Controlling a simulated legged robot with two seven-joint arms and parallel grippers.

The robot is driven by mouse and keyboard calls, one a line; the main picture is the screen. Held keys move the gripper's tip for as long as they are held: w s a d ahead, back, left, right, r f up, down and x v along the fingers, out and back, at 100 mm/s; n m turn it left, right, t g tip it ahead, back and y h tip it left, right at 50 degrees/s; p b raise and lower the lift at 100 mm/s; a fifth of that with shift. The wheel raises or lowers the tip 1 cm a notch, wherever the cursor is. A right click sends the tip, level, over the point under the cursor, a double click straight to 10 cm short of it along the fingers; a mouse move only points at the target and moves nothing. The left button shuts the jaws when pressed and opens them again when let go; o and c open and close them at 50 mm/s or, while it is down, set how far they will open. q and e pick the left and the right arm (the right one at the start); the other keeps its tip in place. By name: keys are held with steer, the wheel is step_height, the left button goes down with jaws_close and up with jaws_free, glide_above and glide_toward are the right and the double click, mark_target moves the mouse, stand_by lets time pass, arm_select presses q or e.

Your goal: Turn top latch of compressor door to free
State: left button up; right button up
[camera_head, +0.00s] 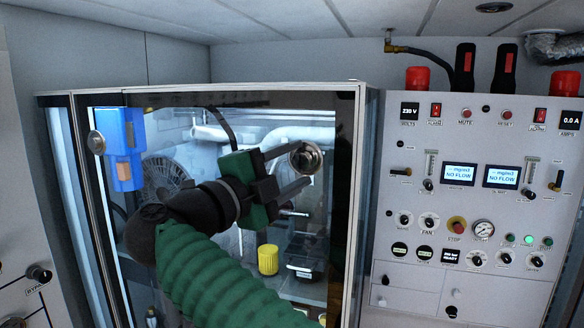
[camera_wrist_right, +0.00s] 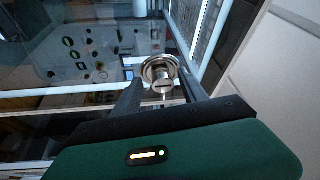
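The compressor door is a dark-framed glass door (camera_head: 349,130) on a cabinet. Its top latch is a round silver knob (camera_head: 306,158) near the upper right of the glass. My right gripper (camera_head: 299,167), on a green-sleeved arm, has its fingertips at the latch. In the right wrist view the latch (camera_wrist_right: 160,70) appears between the tips of the open right gripper (camera_wrist_right: 161,78), with a gap to each finger. Whether a finger touches it I cannot tell. My left gripper is not in view.
Another round knob (camera_head: 96,142) sits at the door's left side, beside a blue box (camera_head: 125,150). Behind the glass are a fan (camera_head: 165,178) and a yellow cylinder (camera_head: 268,260). A control panel (camera_head: 470,200) with knobs and screens stands close on the right.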

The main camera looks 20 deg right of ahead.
steer(key=shift+s+a, duration=0.1)
steer(key=shift+s, duration=0.05)
steer(key=p+v, duration=0.1)
steer(key=v, duration=1.5)
steer(key=shift+a, duration=0.4)
steer(key=shift+d+f, duration=0.1)
